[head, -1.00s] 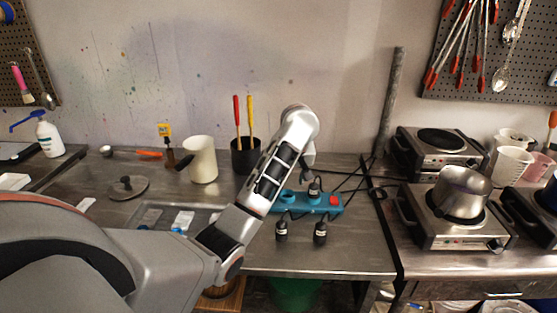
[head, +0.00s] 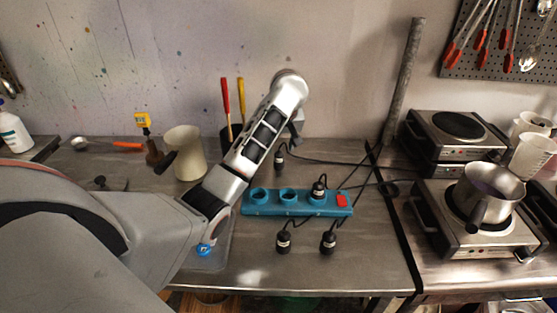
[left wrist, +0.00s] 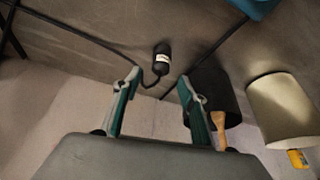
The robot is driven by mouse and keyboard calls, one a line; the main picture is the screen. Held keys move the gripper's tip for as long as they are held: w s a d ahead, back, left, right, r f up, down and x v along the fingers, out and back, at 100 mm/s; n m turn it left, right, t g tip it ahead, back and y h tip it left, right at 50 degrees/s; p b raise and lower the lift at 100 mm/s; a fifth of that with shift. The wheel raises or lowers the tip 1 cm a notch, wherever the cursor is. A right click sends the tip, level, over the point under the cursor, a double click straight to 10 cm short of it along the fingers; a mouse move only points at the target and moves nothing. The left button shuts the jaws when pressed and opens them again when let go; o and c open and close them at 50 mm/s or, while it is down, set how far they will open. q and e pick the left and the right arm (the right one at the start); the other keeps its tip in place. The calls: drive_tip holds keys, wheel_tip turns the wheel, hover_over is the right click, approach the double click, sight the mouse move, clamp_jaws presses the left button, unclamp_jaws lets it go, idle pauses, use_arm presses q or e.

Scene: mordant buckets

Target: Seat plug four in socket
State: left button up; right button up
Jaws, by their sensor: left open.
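A teal socket strip (head: 258,210) lies on the steel bench. Its two left sockets look empty; a black plug (head: 318,188) sits in the third. Two black plugs with pale labels, one left (head: 283,242) and one right (head: 328,242), stand in front of it. Another black plug (head: 280,158) is behind the strip. My left gripper (left wrist: 159,79) is open and empty; its fingers point at a black plug with a white label (left wrist: 162,58), just beyond the fingertips. Plug numbers are too small to read. My right gripper is not in view.
A dark holder (left wrist: 209,90) with tools and a cream pitcher (head: 186,152) stand left of the plugs. Black cords run across the bench behind the strip. Hot plates (head: 432,240) and a metal pot (head: 488,188) are on the right.

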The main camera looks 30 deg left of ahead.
sight(279, 153)
use_arm(q)
drive_tip(key=x, duration=0.5)
drive_tip(key=shift+f, duration=0.3)
clamp_jaws()
